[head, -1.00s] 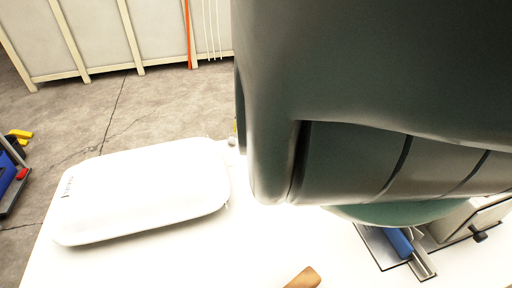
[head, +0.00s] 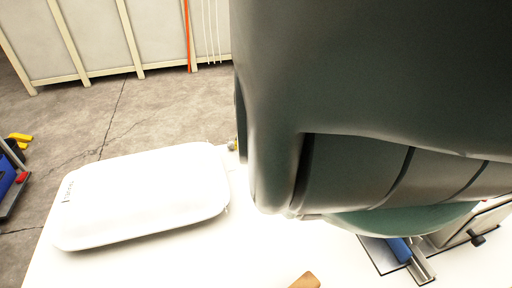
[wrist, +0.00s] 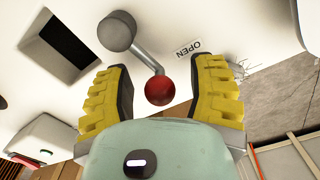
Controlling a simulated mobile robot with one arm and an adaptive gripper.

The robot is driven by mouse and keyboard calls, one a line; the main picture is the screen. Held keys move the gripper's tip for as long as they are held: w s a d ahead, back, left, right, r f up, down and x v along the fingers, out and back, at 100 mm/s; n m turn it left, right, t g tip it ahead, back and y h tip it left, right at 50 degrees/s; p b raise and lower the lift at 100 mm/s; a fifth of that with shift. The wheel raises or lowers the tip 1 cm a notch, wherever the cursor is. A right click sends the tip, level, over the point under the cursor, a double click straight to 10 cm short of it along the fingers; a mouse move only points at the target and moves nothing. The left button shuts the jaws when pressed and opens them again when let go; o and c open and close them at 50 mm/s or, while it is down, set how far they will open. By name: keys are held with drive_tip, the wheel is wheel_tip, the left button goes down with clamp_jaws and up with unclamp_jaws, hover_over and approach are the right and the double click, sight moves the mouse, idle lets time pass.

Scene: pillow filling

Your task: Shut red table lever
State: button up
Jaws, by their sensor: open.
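The lever shows in the wrist view as a red ball knob (wrist: 160,91) on a short grey rod, which runs up to a round grey hub (wrist: 117,31) on the white table surface (wrist: 225,20). A label reading "OPEN" (wrist: 189,48) is beside the rod. My gripper (wrist: 163,68) is open, with one yellow finger on each side of the red knob and visible gaps between. In the head view my dark arm covers the lever and the gripper.
A white pillow (head: 145,198) lies on the table at left in the head view. A wooden piece (head: 306,281) is at the front edge of view. A metal fixture with a blue part (head: 399,249) stands at right. A dark square opening (wrist: 62,45) shows in the wrist view.

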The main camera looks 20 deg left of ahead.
clamp_jaws()
idle(0.3)
idle(0.4)
